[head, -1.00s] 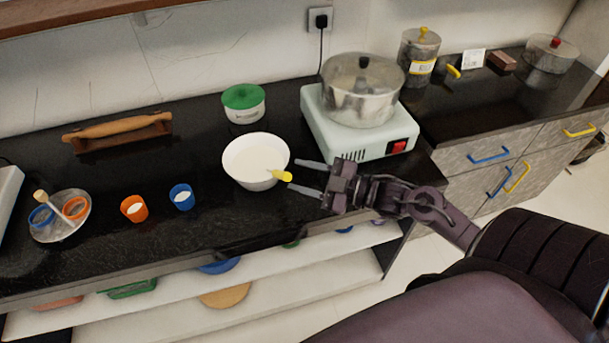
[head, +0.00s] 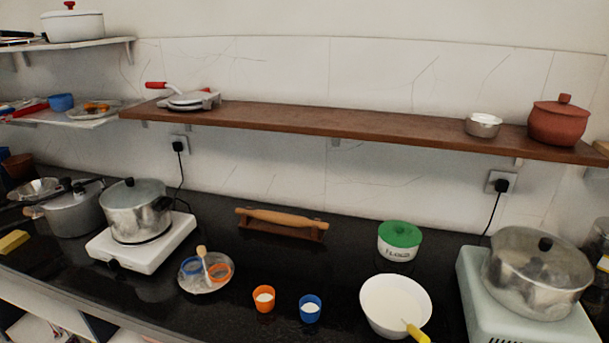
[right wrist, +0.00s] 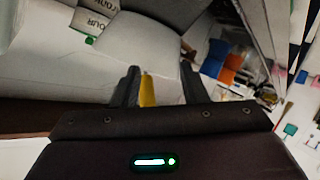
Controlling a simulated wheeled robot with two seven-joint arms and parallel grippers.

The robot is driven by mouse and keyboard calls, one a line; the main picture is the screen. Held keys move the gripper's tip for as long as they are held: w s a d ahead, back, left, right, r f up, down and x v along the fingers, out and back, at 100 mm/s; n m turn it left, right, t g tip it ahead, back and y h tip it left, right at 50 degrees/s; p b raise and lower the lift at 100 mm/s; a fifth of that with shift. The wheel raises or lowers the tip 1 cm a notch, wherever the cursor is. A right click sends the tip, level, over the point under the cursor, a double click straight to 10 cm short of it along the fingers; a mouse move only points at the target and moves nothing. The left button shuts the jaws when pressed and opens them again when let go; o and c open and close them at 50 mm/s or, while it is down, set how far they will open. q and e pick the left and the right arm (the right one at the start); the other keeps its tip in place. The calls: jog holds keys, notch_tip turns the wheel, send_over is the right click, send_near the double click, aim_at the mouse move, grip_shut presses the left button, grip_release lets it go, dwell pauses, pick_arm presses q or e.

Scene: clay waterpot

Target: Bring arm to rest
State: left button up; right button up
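My right gripper (right wrist: 162,88) shows in the right wrist view with its two dark fingers apart. A yellow piece (right wrist: 148,90) shows between the fingers, closer to the left one; I cannot tell what it is, and no grip on it is visible. Neither gripper shows in the head view. A reddish clay pot with a lid (head: 560,122) stands at the right end of the brown wall shelf (head: 340,125). A white bowl (head: 392,300) stands on the counter, with a yellow-handled utensil (head: 416,332) leaning in it.
The black counter (head: 340,262) also holds a green-lidded jar (head: 399,240), an orange cup (head: 264,298), a blue cup (head: 310,308), a rolling pin (head: 282,218) on a stand, and two stoves with pots (head: 538,272) (head: 136,210).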

jog(key=s+a+m+g+h, duration=0.45)
jog(key=s+m+g, duration=0.45)
jog(key=s, duration=0.5)
notch_tip(320, 180, down, 32)
jog(key=s+f+n+g, duration=0.1)
jog(key=s+n+g, duration=0.1)
jog(key=s, duration=0.1)
jog(key=s+d+f+g, duration=0.1)
jog(key=s+d+f, duration=0.2)
jog(key=s+f, duration=1.2)
jog(key=s, duration=0.3)
jog(key=shift+s+d+f, duration=0.2)
jog(key=shift+s+f, duration=0.05)
jog(key=shift+f, duration=0.15)
